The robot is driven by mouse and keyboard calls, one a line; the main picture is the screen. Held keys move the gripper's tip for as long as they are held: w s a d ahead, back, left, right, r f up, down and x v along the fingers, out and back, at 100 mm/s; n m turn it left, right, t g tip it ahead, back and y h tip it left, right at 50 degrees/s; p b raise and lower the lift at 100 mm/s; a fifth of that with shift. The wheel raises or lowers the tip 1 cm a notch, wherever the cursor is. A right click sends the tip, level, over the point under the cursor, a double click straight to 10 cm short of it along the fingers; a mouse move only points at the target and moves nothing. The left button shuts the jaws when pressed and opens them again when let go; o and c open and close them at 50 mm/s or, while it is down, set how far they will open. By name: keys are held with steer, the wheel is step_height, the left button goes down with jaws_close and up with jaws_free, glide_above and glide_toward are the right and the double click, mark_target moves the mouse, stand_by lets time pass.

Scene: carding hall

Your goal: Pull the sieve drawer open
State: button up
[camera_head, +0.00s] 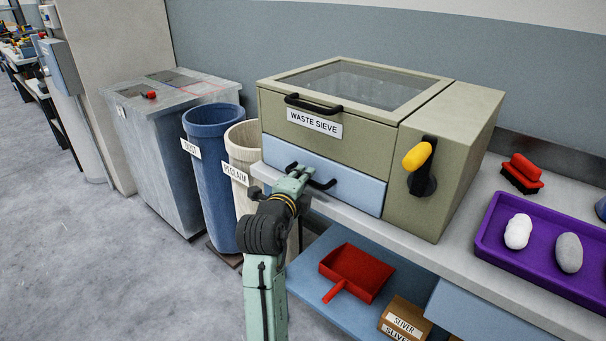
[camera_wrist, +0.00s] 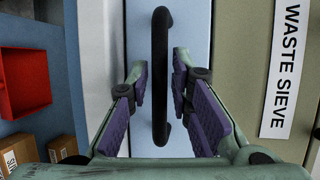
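The waste sieve (camera_head: 420,110) is an olive box on the bench, with a glazed lid and a "WASTE SIEVE" label. Its sieve drawer (camera_head: 352,193) has a light blue front that looks flush with the box. The drawer has a black bar handle (camera_head: 325,184). My gripper (camera_head: 295,178) is at this handle and hides part of it. In the wrist view the handle (camera_wrist: 160,50) runs between my two purple-padded fingers (camera_wrist: 160,90), with a visible gap on each side. The fingers are open, and the drawer front (camera_wrist: 198,25) lies behind them.
A second black handle (camera_head: 313,104) sits above on the lid. A yellow-knobbed lever (camera_head: 417,156) is on the right. Blue (camera_head: 213,170) and cream (camera_head: 246,150) bins stand left of the bench. A red dustpan (camera_head: 356,272) lies on the lower shelf. A purple tray (camera_head: 492,222) is at right.

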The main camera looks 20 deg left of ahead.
steer(key=shift+w, duration=0.35)
steer(key=shift+c, duration=0.5)
jaws_close()
